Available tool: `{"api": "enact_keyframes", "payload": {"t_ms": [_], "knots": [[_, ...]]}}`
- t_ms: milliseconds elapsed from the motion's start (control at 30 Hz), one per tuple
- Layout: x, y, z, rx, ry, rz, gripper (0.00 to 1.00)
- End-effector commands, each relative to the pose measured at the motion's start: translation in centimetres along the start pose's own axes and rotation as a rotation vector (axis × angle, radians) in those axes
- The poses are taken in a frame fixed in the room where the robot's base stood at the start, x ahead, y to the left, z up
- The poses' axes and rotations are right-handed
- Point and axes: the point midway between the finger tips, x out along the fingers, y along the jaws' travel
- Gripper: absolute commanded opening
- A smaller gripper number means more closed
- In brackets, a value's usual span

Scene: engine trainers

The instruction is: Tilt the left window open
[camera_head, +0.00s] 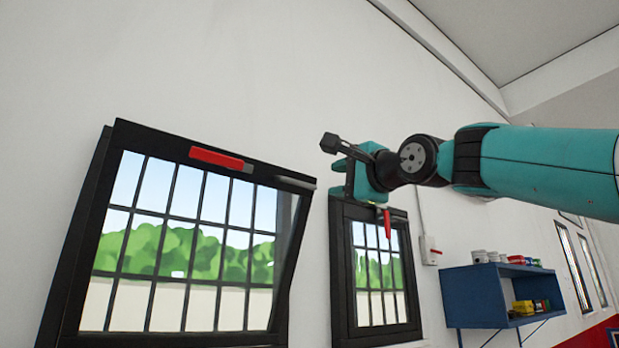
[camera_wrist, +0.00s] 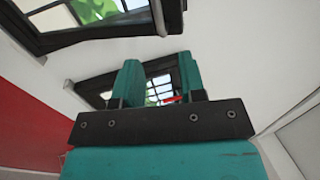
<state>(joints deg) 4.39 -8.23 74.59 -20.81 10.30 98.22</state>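The left window (camera_head: 185,240) has a black frame with a barred pane. Its sash leans inward at the top, with a wedge-shaped gap along the right side. Its red handle (camera_head: 217,158) lies horizontal on the top rail. My gripper (camera_head: 352,170) is right of this sash's top corner, in front of the top of the right window, apart from the red handle. In the wrist view its two teal fingers (camera_wrist: 160,80) stand apart with nothing held between them. A barred window and a bit of red show behind them.
The right window (camera_head: 338,265) looks closed, its red handle (camera_head: 386,222) hanging down. A switch box (camera_head: 429,251) is on the wall beside it. A blue shelf (camera_head: 475,297) with cans and small boxes stands farther right. The white wall above the windows is clear.

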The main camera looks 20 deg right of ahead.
Motion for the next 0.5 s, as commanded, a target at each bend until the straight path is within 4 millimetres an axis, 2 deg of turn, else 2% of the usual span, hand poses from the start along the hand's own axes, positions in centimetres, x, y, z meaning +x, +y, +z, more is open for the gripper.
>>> {"api": "enact_keyframes", "payload": {"t_ms": [33, 300, 500], "knots": [[1.5, -0.6, 0.1, 0.003, -0.003, 0.004, 0.38], [7.4, -0.5, 0.0, 0.0, -0.001, 0.004, 0.38], [10.0, -0.3, 0.0, 0.0, 0.0, 0.002, 0.38]]}}
